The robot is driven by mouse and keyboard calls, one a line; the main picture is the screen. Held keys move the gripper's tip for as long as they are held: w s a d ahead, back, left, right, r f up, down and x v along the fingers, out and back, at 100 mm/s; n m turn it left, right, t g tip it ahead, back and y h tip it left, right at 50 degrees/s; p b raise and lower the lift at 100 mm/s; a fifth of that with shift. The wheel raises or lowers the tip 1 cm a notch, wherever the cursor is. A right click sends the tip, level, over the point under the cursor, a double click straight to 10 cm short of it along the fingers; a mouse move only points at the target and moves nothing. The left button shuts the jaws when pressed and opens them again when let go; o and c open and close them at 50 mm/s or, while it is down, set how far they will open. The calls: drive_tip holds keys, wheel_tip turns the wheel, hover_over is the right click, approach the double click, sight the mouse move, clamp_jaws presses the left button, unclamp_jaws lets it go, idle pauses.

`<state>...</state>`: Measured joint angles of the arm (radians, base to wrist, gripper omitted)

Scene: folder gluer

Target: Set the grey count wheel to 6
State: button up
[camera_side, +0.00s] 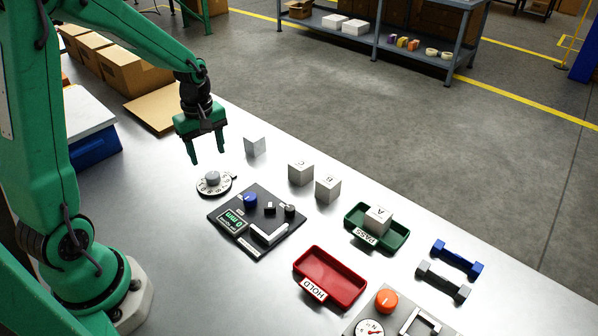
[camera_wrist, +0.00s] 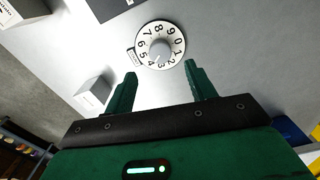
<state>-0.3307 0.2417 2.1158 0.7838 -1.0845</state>
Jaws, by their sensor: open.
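The grey count wheel (camera_side: 213,182) lies on the metal table, a pale dial ringed with black digits and a grey knob at its middle. A pale mark on the knob points down-left, near 3 and 4. My gripper (camera_side: 207,157) is open and empty above the wheel, fingers pointing down. In the wrist view my gripper (camera_wrist: 161,69) has its fingertips apart, just below the dial in the picture, not touching it.
A black panel (camera_side: 228,210) with a blue knob and display lies beside the wheel. A small white block (camera_side: 254,146), lettered cubes (camera_side: 301,173), a green PASS tray (camera_side: 397,241) and a red HOLD tray (camera_side: 330,278) stand farther right.

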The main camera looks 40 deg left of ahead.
sight(212, 175)
drive_tip(key=shift+f, duration=3.5)
drive_tip(key=c, duration=1)
drive_tip(key=shift+o, duration=0.2)
drive_tip(key=shift+m, duration=0.4)
drive_tip(key=m, duration=0.9)
drive_tip(key=shift+m, duration=2.2)
